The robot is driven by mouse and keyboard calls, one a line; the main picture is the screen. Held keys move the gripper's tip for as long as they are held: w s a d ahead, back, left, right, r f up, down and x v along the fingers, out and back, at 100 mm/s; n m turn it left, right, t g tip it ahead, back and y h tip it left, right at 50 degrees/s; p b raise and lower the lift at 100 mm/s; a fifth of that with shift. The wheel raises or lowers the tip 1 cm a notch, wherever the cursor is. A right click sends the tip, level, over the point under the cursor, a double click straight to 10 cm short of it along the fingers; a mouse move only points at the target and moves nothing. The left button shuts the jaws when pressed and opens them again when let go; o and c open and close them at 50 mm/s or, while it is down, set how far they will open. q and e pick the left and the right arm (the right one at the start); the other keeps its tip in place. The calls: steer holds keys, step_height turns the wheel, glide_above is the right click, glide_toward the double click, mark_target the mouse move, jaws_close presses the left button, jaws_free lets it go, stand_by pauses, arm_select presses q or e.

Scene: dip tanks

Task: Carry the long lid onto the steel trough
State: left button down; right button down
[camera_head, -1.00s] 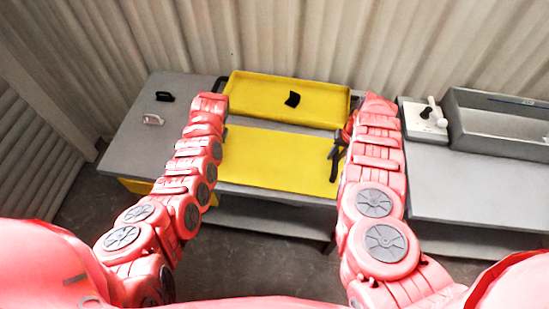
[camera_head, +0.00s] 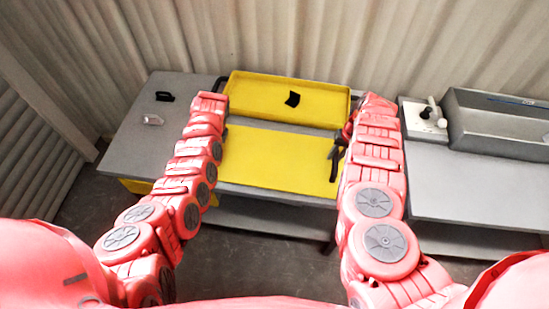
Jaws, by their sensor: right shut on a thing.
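The long lid (camera_head: 275,160) is a flat yellow panel lying level at the middle of the view, between my two arms. My right gripper (camera_head: 337,160), dark, is at the lid's right end and shut on it. My left arm reaches to the lid's left end, but the arm hides the gripper there. The steel trough (camera_head: 505,122) is a grey open box on the right-hand bench, well to the right of the lid.
A yellow tray (camera_head: 255,97) with a black piece (camera_head: 292,99) in it stands behind the lid. A white block with a lever (camera_head: 425,120) stands left of the trough. Two small handles, black (camera_head: 165,97) and pale (camera_head: 153,119), are on the left bench (camera_head: 130,150). A corrugated wall closes the back.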

steer(key=shift+r, duration=0.1)
